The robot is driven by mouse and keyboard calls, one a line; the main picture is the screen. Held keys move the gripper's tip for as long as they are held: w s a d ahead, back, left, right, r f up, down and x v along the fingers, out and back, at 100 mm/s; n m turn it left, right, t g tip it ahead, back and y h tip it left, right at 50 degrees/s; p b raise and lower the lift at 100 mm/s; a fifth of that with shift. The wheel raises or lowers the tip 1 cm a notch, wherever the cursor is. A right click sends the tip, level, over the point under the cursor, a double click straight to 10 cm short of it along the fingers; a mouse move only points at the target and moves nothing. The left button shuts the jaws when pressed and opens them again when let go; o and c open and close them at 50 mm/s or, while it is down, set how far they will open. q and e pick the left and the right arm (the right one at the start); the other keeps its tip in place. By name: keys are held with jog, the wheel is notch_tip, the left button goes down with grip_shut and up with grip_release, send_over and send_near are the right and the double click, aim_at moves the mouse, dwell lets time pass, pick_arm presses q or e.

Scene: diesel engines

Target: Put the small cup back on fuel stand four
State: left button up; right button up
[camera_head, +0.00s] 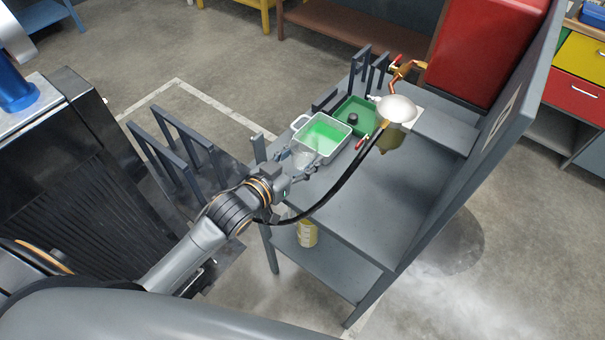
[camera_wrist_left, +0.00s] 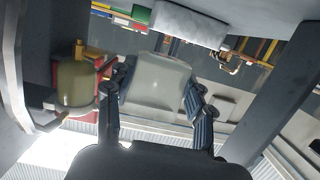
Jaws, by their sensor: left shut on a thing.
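My left gripper (camera_head: 297,172) is shut on a small translucent cup (camera_head: 304,156), holding it at the left edge of the grey stand. In the left wrist view the pale cup (camera_wrist_left: 157,80) sits between the two dark fingers of the gripper (camera_wrist_left: 158,92). The fuel stand (camera_head: 375,215) is a grey table with a tall side panel; a marking on that panel (camera_head: 499,112) is too small to read. The cup is beside a white tray with green content (camera_head: 340,152); whether it touches the stand is hard to tell. My right gripper is out of view.
A green tray (camera_head: 368,112), a white-topped bowl (camera_head: 396,110) with red-handled valves and a black hose (camera_head: 345,190) are on the stand. A red tank (camera_head: 480,50) stands behind. The tabletop's front is clear.

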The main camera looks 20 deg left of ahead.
pick_arm(q)
jog(key=shift+f, duration=3.15)
jog(key=o, duration=0.9)
jog(key=shift+o, duration=0.2)
jog(key=shift+r, duration=0.1)
jog(key=b+v, duration=0.1)
jog(key=v, duration=1.1)
